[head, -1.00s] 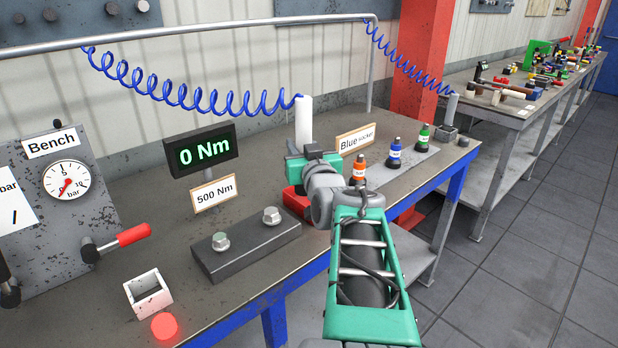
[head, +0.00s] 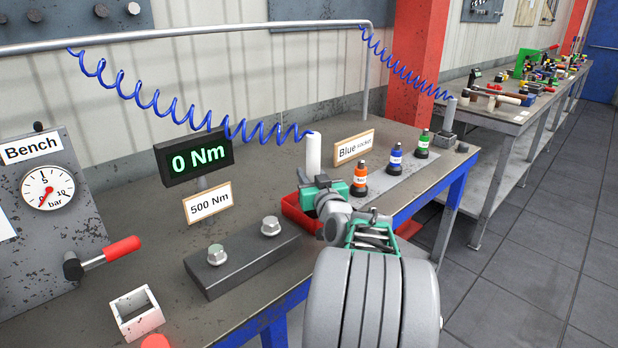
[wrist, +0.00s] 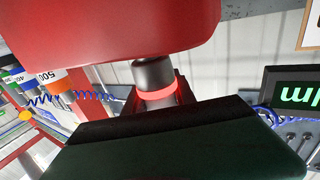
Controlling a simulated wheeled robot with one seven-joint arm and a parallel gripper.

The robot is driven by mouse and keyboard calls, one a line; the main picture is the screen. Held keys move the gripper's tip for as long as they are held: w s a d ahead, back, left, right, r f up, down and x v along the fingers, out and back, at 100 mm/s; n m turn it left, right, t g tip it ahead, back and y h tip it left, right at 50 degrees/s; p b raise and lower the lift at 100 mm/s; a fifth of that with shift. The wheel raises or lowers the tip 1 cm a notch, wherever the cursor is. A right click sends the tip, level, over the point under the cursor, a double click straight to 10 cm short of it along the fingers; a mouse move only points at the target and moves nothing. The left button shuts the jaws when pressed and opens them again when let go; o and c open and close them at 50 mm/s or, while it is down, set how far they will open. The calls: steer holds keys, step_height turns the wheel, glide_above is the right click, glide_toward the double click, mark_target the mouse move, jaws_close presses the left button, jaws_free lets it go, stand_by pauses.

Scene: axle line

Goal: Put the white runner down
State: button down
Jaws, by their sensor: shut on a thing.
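The white runner (head: 313,152) is an upright white cylinder on the end of a blue coiled hose. My gripper (head: 314,184), with green parts, is shut on it, low on its body, beside the red tray (head: 291,211) on the bench. My gripper and wrist hide the runner's lower end and part of the tray, so I cannot tell whether they touch. The wrist view, upside down, shows a dark gripper part across the bottom, a dark rounded piece with a red ring (wrist: 157,93), and a large red shape above.
A dark block (head: 240,262) with two bolts lies left of my arm. Orange, blue and green banded sockets (head: 397,165) stand to the right. A "Blue socket" sign (head: 353,147) and a "0 Nm" display (head: 194,158) stand behind. A white open box (head: 136,311) sits front left.

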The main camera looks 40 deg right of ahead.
steer(key=shift+b, duration=0.3)
steer(key=c, duration=1)
jaws_free()
steer(key=shift+f, duration=0.1)
steer(key=shift+c, duration=0.2)
steer(key=shift+r+p, duration=0.2)
steer(key=shift+p, duration=0.15)
steer(key=shift+s+a+f, duration=0.1)
steer(key=shift+s, duration=0.3)
steer(key=b+v, duration=0.1)
steer(key=v, duration=1)
steer(key=shift+s+a, duration=0.1)
steer(key=shift+a, duration=0.05)
